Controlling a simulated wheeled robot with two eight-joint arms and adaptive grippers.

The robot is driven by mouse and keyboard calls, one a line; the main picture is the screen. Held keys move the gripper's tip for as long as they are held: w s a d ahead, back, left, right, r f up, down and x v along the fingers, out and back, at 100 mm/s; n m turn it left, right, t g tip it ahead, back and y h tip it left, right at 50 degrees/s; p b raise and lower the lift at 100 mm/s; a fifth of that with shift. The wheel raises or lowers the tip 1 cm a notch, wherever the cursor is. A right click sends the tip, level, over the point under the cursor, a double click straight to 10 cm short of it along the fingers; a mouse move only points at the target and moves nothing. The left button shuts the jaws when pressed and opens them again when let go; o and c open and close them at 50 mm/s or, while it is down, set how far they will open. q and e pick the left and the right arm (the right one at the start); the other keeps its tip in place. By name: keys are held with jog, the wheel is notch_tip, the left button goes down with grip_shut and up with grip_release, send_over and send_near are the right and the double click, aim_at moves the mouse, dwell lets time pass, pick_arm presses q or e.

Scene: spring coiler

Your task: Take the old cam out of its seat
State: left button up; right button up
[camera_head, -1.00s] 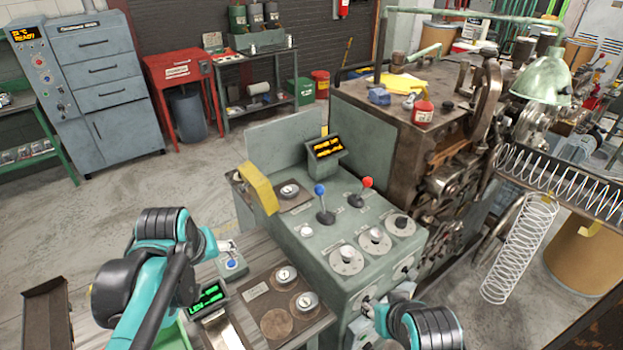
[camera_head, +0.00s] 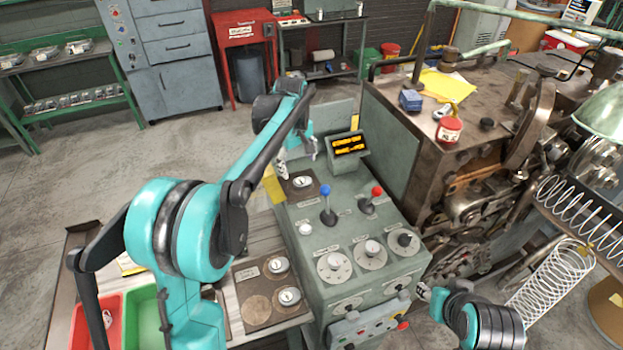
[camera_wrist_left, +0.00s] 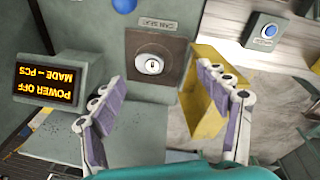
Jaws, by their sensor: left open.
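The old cam (camera_head: 302,182), a round silver disc, sits in the brown cam seat plate (camera_head: 312,191) on the grey-green console (camera_head: 290,222). In the left wrist view the cam (camera_wrist_left: 149,64) lies flat on its plate (camera_wrist_left: 172,47), under a label reading CAM SEAT. My left gripper (camera_head: 297,154) is above and just behind the seat. In the left wrist view its two fingers (camera_wrist_left: 158,80) are spread, with the cam ahead between them and nothing held. My right gripper (camera_head: 424,292) is low at the console's right front corner; its fingers are too small to judge.
A yellow guard (camera_head: 273,186) stands close beside the seat. The display (camera_head: 349,144) reads POWER OFF. Blue (camera_head: 325,190) and red (camera_head: 376,191) knobbed levers rise nearby. Two discs (camera_head: 277,265) lie on a brown board; red (camera_head: 97,322) and green (camera_head: 143,305) bins stand lower left.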

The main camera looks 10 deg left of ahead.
pick_arm(q)
jog(key=n+g+p, duration=0.2)
jog(key=n+p, duration=0.2)
send_over(302, 180)
jog(key=f, duration=0.5)
jog(key=shift+w+a, duration=0.2)
notch_tip(302, 180, down, 8)
jog(key=shift+s+d+f+b, duration=0.1)
jog(key=shift+s+b, duration=0.05)
jog(key=shift+b, duration=0.4)
jog(key=shift+c, duration=0.2)
jog(key=c, duration=1.4)
